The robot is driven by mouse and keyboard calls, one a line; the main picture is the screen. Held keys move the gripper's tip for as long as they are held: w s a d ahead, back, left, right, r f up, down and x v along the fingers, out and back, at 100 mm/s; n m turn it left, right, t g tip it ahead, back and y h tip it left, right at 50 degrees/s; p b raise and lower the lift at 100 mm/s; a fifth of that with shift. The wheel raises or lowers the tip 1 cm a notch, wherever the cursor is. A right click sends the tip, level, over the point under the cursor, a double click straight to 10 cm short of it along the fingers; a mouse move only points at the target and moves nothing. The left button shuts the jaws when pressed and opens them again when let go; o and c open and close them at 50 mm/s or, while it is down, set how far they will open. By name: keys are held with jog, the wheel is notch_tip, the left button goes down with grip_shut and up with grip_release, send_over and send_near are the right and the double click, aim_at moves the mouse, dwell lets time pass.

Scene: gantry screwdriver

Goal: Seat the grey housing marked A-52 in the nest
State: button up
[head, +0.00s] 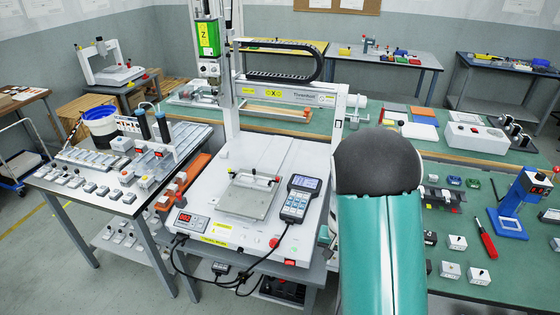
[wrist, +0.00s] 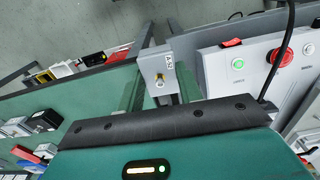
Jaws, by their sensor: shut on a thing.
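The grey housing (wrist: 158,72) is in the wrist view, between the two teal fingers of my gripper (wrist: 160,90). My gripper is shut on it. Its side label is small and seems to read A-52; a brass-coloured round part shows on its face. In the head view my arm hides the gripper and the housing. In the wrist view, the held housing is beside the machine's front edge (wrist: 222,72).
A handheld pendant (head: 298,200) stands on the bed right of the plate, its cable looping in front. The gantry column (head: 229,80) rises behind. Several small housings lie on the left table (head: 70,205) and the right green bench (head: 440,215). A red emergency button (wrist: 280,57) is nearby.

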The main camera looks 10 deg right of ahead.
jog(key=w+a+f+n, duration=0.2)
jog(key=w+a+n, duration=0.3)
jog(key=a, duration=0.7)
jog(key=shift+w+f+n, duration=0.2)
jog(key=shift+w+n, duration=0.2)
jog(key=shift+w, duration=0.65)
jog(key=shift+r, duration=0.15)
